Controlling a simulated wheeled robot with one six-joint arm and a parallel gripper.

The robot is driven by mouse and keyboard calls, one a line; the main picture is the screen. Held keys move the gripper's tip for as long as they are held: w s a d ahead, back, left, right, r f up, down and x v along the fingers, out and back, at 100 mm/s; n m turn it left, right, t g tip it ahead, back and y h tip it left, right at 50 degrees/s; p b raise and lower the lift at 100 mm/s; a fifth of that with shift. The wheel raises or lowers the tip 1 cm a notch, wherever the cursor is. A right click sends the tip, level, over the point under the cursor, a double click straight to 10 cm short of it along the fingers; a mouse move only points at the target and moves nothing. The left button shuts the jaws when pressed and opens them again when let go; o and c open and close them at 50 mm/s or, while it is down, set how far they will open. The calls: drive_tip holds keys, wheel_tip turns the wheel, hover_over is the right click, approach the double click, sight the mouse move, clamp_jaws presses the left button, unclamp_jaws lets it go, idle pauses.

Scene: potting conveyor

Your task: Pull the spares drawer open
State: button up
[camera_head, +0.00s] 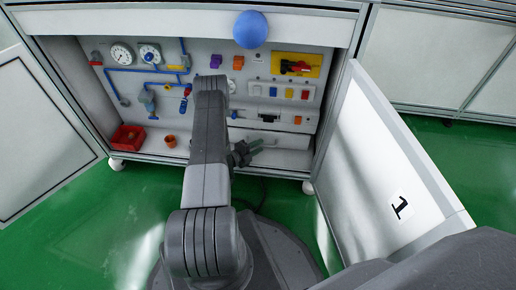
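My gripper (247,150) is low in the open cabinet, just right of my forearm, in front of a pale box-like front (285,140) that may be the spares drawer. The drawer carries no label I can read. The gripper is small and dark here, so I cannot tell whether its fingers are apart or touch anything. My arm hides the part of the cabinet to the left of the gripper.
The cabinet's back panel holds gauges (122,54), blue pipes (130,70) and switches. A red bin (127,138) and an orange pot (170,141) stand low left. A blue ball (250,30) is at the top edge. An open door (385,185) marked 1 stands right.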

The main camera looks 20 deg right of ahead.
drive_tip(key=shift+d, duration=0.2)
clamp_jaws()
